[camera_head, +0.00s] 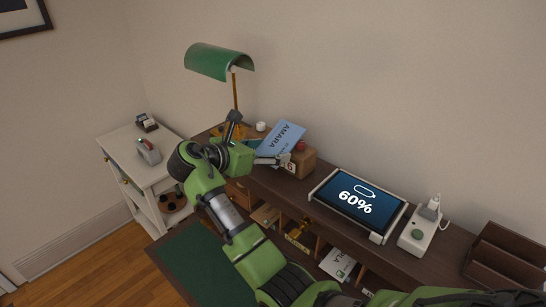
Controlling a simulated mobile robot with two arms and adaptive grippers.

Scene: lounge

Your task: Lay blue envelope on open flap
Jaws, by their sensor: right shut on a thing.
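The blue envelope (283,140), marked AMARA, is tilted at the back of the desk's top shelf, at a small wooden box. My right gripper (283,160) reaches in from the lower right and is shut on the envelope near its lower edge. I cannot tell whether the envelope still touches the box or shelf. The open flap (192,262) is the desk's lowered front with a green inlay, at the lower left, partly hidden by my right arm. My left gripper is not in view.
The wooden box (303,160) has a red item on it. A green lamp (218,62) stands behind my gripper. A tablet (357,199) showing 60%, a white charger (424,230) and a brown rack (505,258) line the shelf rightward. Pigeonholes below hold papers (338,264).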

